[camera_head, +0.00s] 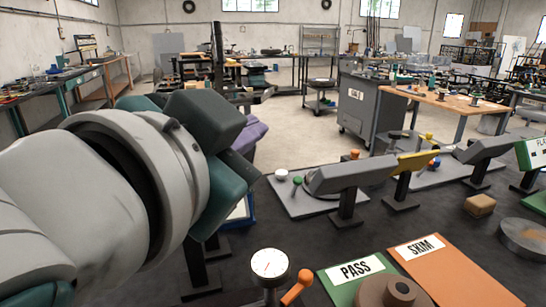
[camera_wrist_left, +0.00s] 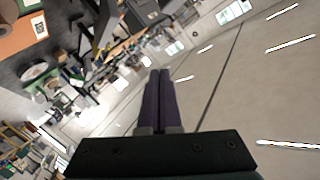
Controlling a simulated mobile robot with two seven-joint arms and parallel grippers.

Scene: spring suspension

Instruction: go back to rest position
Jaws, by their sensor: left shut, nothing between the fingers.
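My left arm fills the left of the head view, raised in front of the bench. Purple finger parts of my left gripper (camera_head: 252,138) show behind the dark green wrist housing; the fingertips are mostly hidden there. In the left wrist view the two purple fingers of the left gripper (camera_wrist_left: 160,76) lie side by side, shut and empty. They point out into the room, and that view is tilted. My right gripper is in neither view.
The dark bench (camera_head: 420,225) holds a dial gauge (camera_head: 269,262), a green PASS mat (camera_head: 333,287), an orange SKIM mat (camera_head: 475,285), a brown ring (camera_head: 370,292) and grey angled devices (camera_head: 350,175).

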